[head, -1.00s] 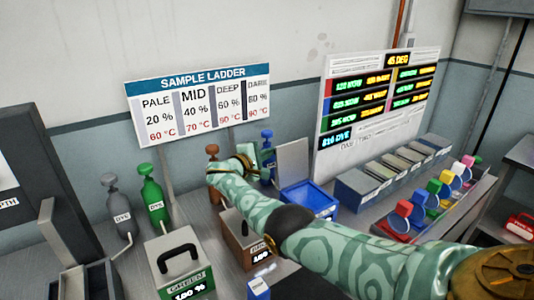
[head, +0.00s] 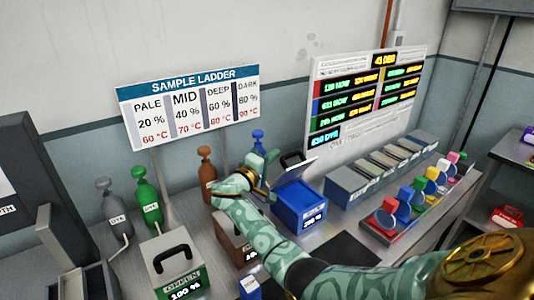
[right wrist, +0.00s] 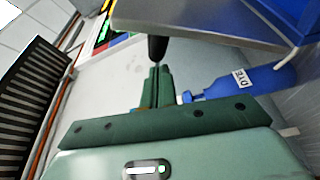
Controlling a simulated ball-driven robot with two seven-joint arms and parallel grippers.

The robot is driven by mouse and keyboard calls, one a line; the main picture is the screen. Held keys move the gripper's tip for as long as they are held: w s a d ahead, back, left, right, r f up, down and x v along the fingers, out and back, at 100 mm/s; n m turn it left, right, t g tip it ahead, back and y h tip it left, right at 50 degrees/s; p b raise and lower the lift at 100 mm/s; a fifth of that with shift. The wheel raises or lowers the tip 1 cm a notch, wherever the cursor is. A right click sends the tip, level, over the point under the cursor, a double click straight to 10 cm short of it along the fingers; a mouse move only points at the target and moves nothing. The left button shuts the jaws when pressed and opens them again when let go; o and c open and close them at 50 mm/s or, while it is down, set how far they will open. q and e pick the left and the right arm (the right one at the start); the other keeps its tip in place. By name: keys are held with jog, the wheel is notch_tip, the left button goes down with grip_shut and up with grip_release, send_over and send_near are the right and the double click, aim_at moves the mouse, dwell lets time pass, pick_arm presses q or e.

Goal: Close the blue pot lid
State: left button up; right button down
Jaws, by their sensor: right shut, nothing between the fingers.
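The blue pot (head: 299,212) stands on the bench in the middle of the head view. Its grey lid (head: 297,172), with a black handle (head: 292,158), is hinged partway down and still tilted above the rim. My right gripper (head: 268,161) is at the lid's left side, shut and empty. In the right wrist view the shut fingers (right wrist: 158,82) point at the black handle (right wrist: 157,47) beneath the lid's grey plate (right wrist: 205,24); whether they touch cannot be told. A corner of the blue pot (right wrist: 300,18) shows at upper right. My left gripper is not in view.
A blue dye bottle (right wrist: 245,84) stands close beside the right fingers. Green (head: 178,265) and brown (head: 228,235) pots stand to the left. Signboards stand behind.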

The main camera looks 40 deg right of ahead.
jog(key=shift+s+a+f, duration=0.1)
jog(key=shift+s+a, duration=0.05)
jog(key=shift+s, duration=1.2)
jog(key=shift+r, duration=0.3)
notch_tip(320, 180, up, 3)
jog(key=shift+s+a+r+p, duration=0.1)
jog(key=shift+a+p, duration=0.05)
jog(key=shift+p, duration=0.55)
jog(key=s+a+r+p, duration=0.2)
jog(key=s+a+r, duration=0.7)
jog(key=s, duration=0.1)
jog(key=shift+s, duration=0.15)
